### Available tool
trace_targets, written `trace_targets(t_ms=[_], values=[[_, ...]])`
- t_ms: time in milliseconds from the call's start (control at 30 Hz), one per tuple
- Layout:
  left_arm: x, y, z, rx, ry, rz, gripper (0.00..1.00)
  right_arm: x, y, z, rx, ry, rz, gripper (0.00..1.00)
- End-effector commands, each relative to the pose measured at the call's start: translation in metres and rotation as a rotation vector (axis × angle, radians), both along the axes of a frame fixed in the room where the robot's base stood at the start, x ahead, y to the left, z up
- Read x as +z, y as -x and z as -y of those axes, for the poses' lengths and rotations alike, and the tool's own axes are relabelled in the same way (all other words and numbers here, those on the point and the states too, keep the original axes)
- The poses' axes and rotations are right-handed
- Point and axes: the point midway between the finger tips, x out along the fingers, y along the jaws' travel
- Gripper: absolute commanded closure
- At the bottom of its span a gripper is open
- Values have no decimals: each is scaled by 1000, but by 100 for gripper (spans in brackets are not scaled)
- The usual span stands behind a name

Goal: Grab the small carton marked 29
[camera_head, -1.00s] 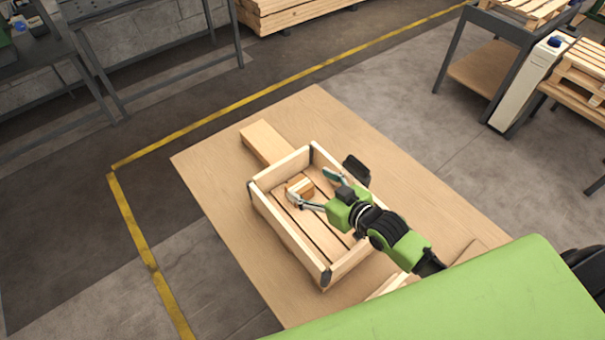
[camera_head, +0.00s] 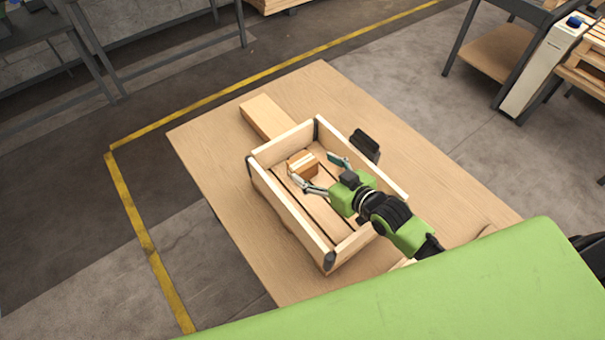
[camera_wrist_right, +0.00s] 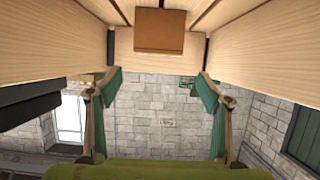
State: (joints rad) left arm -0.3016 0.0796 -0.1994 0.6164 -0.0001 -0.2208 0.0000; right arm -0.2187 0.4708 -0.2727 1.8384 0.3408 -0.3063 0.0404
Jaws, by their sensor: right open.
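A small carton (camera_head: 302,164), brown with a pale strip across its top, sits on the slatted floor of the wooden crate (camera_head: 291,219), near its far end. It also shows in the right wrist view as a brown box (camera_wrist_right: 159,32) at the top middle. No number on it is readable. My right gripper (camera_head: 320,172) is open and reaches into the crate, its fingers just on the near side of the carton. In the wrist view the open fingers (camera_wrist_right: 159,95) have nothing between them, and the carton lies beyond their tips. My left gripper is not in view.
The crate stands on a wooden tabletop (camera_head: 225,195), its walls close around my right gripper. A plain wooden block (camera_head: 268,116) lies beside the crate's far end. A dark object (camera_head: 365,145) stands by the crate's right wall. The tabletop's left side is clear.

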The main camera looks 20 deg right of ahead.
Motion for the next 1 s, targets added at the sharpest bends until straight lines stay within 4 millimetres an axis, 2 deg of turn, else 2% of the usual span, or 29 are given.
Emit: trace_targets(t_ms=[33, 233, 633, 1000], values=[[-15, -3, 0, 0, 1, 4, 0, -16, 0, 0, 0, 0, 0, 28], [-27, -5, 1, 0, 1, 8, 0, -27, 0, 0, 0, 0, 0, 28], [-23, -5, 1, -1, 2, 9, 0, -39, -28, -8, -1, 1, -1, 28], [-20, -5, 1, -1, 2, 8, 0, -56, -64, -18, 0, -1, 1, 28]])
